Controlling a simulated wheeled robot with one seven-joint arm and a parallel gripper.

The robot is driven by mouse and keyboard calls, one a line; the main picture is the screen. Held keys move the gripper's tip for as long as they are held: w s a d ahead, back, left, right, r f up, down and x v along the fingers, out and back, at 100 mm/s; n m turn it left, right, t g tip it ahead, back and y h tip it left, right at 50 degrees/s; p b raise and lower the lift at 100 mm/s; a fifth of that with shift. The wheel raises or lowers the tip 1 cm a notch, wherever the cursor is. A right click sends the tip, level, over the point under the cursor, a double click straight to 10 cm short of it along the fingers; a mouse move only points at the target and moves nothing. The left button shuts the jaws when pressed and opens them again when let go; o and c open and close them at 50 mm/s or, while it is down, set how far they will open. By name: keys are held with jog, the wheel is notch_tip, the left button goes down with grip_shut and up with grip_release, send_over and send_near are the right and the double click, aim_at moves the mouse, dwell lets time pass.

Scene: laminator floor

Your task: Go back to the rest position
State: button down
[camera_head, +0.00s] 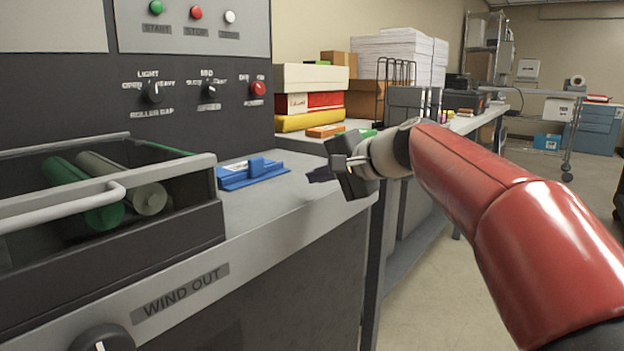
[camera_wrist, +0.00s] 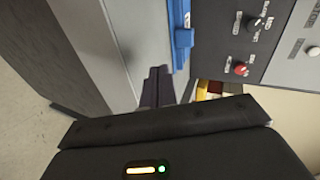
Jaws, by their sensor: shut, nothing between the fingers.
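My gripper (camera_head: 322,174) is at the end of my red and grey arm, in the middle of the head view. It is beside the right edge of the laminator's grey top and points left. Its dark fingers (camera_wrist: 158,86) are together with nothing between them in the wrist view. A blue tool or holder (camera_head: 250,173) lies on the grey top, left of my fingertips and apart from them. It also shows in the wrist view (camera_wrist: 182,38), just beyond the fingers.
The laminator's control panel (camera_head: 205,95) rises behind the top. Its open tray (camera_head: 110,262) with green and grey rollers is at left. A bench (camera_head: 310,142) with boxes and paper stacks stands behind. Open floor (camera_head: 430,285) lies at right, with a cart (camera_head: 567,140) far back.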

jog(key=s+d+f+n+g+h, duration=0.1)
jog(key=s+d+f+n+h, duration=0.1)
jog(key=s+d+f, duration=0.3)
jog(key=s+d+f+n+g+h, duration=0.1)
jog(key=s+d+f+h, duration=0.3)
jog(key=s+f, duration=0.7)
jog(key=s+d+f+n+h, duration=0.3)
jog(key=s+d+f, duration=0.3)
jog(key=s, duration=0.8)
notch_tip(320, 180, down, 3)
jog(key=shift+s+f+n+g+h, duration=0.1)
jog(key=shift+s+n+g+h, duration=0.3)
jog(key=shift+h, duration=0.2)
